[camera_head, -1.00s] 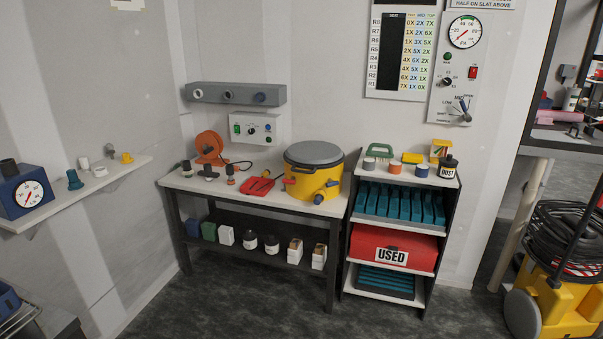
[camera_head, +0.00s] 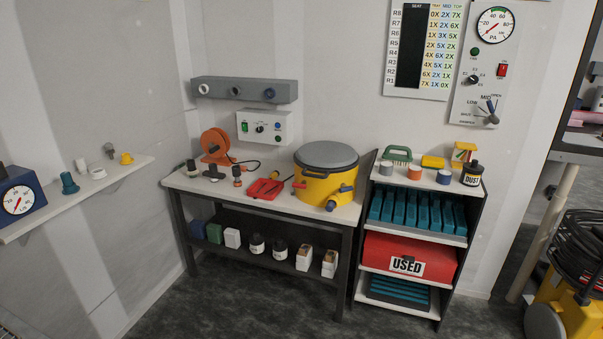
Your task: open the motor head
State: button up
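The likely motor head is the dark grey round lid (camera_head: 327,155) on top of the yellow drum (camera_head: 318,190). The lid sits level on the drum and looks closed. The drum stands at the right end of the workbench, with a red part on its left side and a blue-tipped port (camera_head: 345,188) at its lower right. A latch cannot be made out at this size. My gripper is not in view.
A shelf rack (camera_head: 465,240) with teal filters and a red USED box (camera_head: 410,257) stands right. A yellow machine (camera_head: 560,295) is far right. Dark floor (camera_head: 250,310) lies open in front.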

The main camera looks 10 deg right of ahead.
aim_at(328, 157)
jog(key=u, duration=0.65)
jog(key=i, duration=0.95)
jog(key=u, duration=0.25)
